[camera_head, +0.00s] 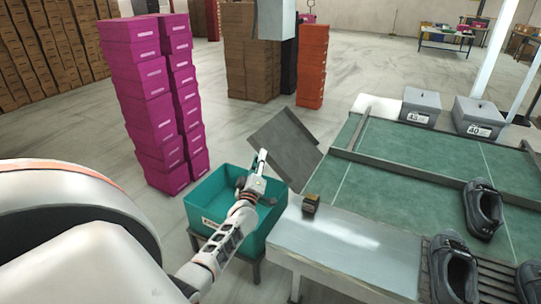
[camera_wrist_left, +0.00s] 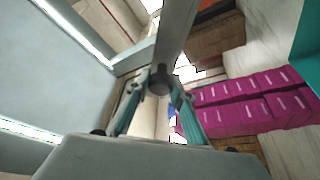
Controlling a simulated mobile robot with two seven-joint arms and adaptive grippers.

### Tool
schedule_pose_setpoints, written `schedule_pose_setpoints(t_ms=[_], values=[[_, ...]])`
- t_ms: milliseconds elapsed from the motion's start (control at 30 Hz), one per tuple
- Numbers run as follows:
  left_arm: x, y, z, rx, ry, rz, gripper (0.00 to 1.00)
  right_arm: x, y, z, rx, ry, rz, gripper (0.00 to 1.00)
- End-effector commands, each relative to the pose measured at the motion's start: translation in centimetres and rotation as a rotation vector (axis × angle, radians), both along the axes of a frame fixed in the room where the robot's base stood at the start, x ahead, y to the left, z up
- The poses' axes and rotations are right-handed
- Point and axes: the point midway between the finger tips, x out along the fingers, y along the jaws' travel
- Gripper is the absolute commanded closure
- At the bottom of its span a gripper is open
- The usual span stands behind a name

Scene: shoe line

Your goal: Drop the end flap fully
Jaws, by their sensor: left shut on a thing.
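The end flap (camera_head: 285,143) is a flat dark grey panel at the far left corner of the conveyor table. It stands tilted, not level with the green belt. My left gripper (camera_head: 262,157) is at the flap's near left edge. In the left wrist view my left gripper (camera_wrist_left: 158,108) has its two fingers around a round dark knob (camera_wrist_left: 160,80) on a grey bar; it is shut on this part of the flap. The hinge side of the flap is partly hidden. My right gripper is not in view.
A teal bin (camera_head: 210,207) stands below my left gripper. The green conveyor belt (camera_head: 390,165) carries dark shoes (camera_head: 484,208) at right and grey boxes (camera_head: 421,104) stand behind. A small brown block (camera_head: 310,203) sits on the metal end. Magenta box stacks (camera_head: 150,95) stand at left.

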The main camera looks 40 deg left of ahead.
Motion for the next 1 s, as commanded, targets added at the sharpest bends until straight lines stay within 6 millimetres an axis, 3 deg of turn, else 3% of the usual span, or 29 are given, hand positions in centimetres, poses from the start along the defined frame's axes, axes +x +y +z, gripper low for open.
schedule_pose_setpoints(t_ms=[200, 500, 1000], values=[[-0.6, 2.9, -3.5, -0.200, -0.050, 0.001, 1.00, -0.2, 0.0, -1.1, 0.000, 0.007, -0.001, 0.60], [-1.2, 5.3, -9.1, -0.477, -0.116, 0.002, 1.00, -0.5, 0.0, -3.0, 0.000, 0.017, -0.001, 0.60], [-1.4, 6.0, -18.9, -0.929, -0.224, 0.002, 1.00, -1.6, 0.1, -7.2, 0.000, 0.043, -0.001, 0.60]])
